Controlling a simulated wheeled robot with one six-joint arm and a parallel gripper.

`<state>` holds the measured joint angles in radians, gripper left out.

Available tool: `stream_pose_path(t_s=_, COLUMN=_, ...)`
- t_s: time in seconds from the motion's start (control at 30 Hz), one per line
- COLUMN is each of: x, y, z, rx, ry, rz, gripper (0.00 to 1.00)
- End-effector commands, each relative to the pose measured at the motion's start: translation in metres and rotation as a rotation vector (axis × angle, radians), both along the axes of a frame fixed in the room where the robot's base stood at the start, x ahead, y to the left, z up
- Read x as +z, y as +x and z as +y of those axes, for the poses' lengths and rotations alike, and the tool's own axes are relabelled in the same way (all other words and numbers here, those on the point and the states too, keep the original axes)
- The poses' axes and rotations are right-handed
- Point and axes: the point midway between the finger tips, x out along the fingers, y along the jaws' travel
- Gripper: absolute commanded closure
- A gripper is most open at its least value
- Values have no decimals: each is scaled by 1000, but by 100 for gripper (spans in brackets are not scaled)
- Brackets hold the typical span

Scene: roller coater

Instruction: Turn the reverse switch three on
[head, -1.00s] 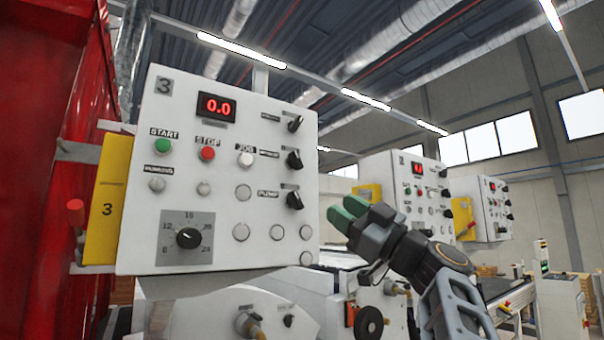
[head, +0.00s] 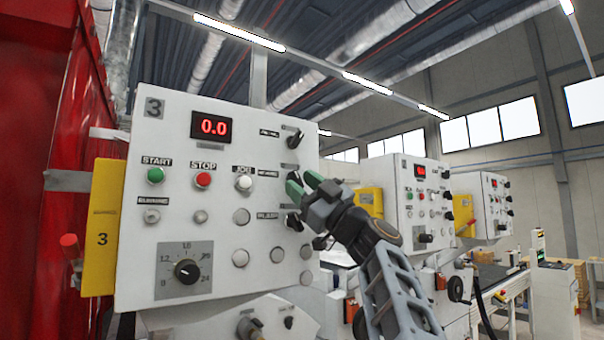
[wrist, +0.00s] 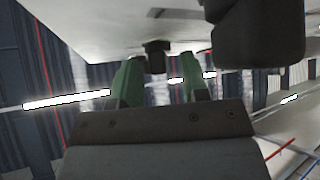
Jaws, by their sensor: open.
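The white control panel marked 3 (head: 215,250) stands close in the head view. On its right side are black rotary switches: a top one (head: 295,139), a middle one (head: 292,170) and a lower one (head: 294,222). Their labels are too blurred to tell surely which is reverse. My gripper (head: 303,184), with green fingers, is open and empty, in front of the panel's right edge between the middle and lower switches. In the wrist view, a small black switch (wrist: 155,57) appears just beyond and between the fingers (wrist: 158,80); a larger dark knob (wrist: 258,30) looms at upper right.
START, STOP and JOG buttons (head: 203,180) and a dial (head: 187,270) lie left on the panel. A yellow plate (head: 104,225) and red machine wall (head: 45,130) bound the left. Similar panels (head: 415,205) stand farther right.

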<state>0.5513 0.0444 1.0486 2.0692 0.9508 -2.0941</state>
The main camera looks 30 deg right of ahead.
Motion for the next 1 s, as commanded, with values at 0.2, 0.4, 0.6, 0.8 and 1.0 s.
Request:
stream_pose_path(t_s=0.2, x=3, y=4, z=2, rx=-1, ry=1, rz=1, gripper=58)
stream_pose_path(t_s=0.4, x=3, y=4, z=2, rx=-1, ry=1, rz=1, gripper=58)
stream_pose_path(t_s=0.6, x=3, y=4, z=2, rx=-1, ry=1, rz=1, gripper=77)
stream_pose_path(t_s=0.8, x=3, y=4, z=2, rx=-1, ry=1, rz=1, gripper=96)
stream_pose_path(t_s=1.0, x=3, y=4, z=2, rx=0, ry=1, rz=1, gripper=100)
